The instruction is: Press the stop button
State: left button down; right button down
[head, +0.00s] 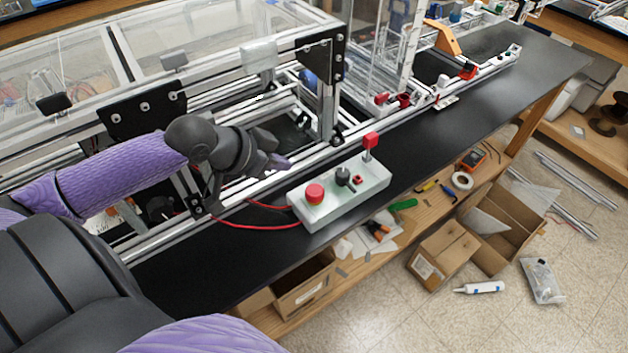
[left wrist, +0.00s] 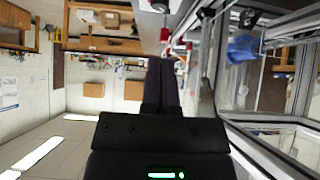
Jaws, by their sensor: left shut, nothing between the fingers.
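A pale grey-white control box (head: 342,200) sits on the black bench top in the head view. A round red mushroom button (head: 314,193) is on its left end. A black knob (head: 344,177) and a small red switch (head: 358,180) sit in its middle, and a red block on a post (head: 370,141) stands at its right end. My left gripper (head: 279,163) is shut and empty, up and to the left of the red button and apart from it. Its closed fingers (left wrist: 162,82) point ahead in the left wrist view. My right gripper is not in view.
An aluminium extrusion frame (head: 327,105) with clear panels runs along the bench behind the box. A red cable (head: 255,224) leaves the box's left side. The black bench top (head: 200,265) is bare in front. Cardboard boxes (head: 443,252) stand lower down.

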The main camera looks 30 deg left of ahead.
pick_arm(q)
jog(key=b, duration=0.4)
send_over(313, 192)
notch_tip(313, 192, down, 8)
jog(key=shift+w+d+r, duration=0.1)
jog(key=shift+w+r, duration=0.05)
jog(key=shift+r, duration=0.05)
notch_tip(313, 192, down, 3)
jog(key=shift+r, duration=0.2)
jog(key=shift+f, duration=0.5)
